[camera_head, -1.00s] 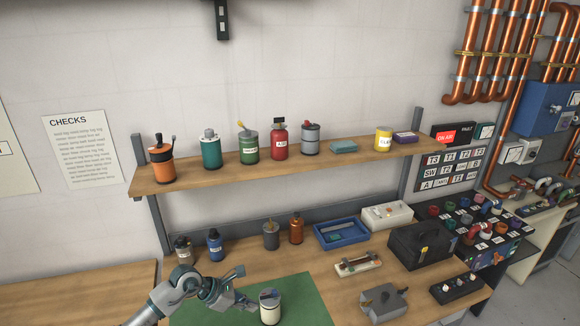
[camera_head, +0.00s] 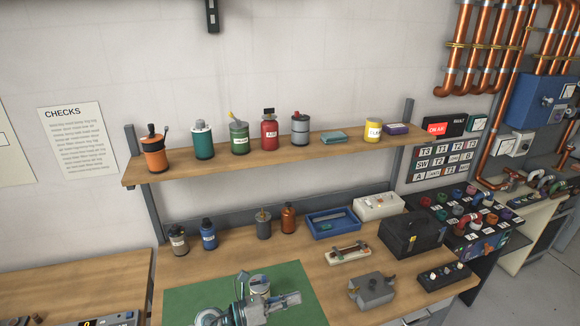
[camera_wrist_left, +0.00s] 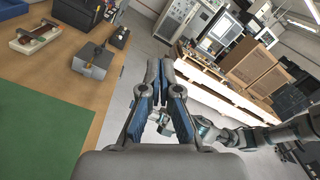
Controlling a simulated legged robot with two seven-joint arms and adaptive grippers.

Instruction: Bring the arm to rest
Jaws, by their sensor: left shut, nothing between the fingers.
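My left arm comes in at the bottom of the head view, over the green mat (camera_head: 180,305). Its gripper (camera_head: 292,298) points right, low in the picture, and is shut and empty. In the left wrist view the gripper's fingers (camera_wrist_left: 166,75) are together, with floor behind them.
A grey box (camera_head: 372,291), a white device (camera_head: 348,254) and a black case (camera_head: 412,238) stand on the bench right of the mat. A blue tray (camera_head: 333,224) lies behind. The shelf (camera_head: 260,157) above holds several cans. Open floor lies beyond the bench edge in the wrist view.

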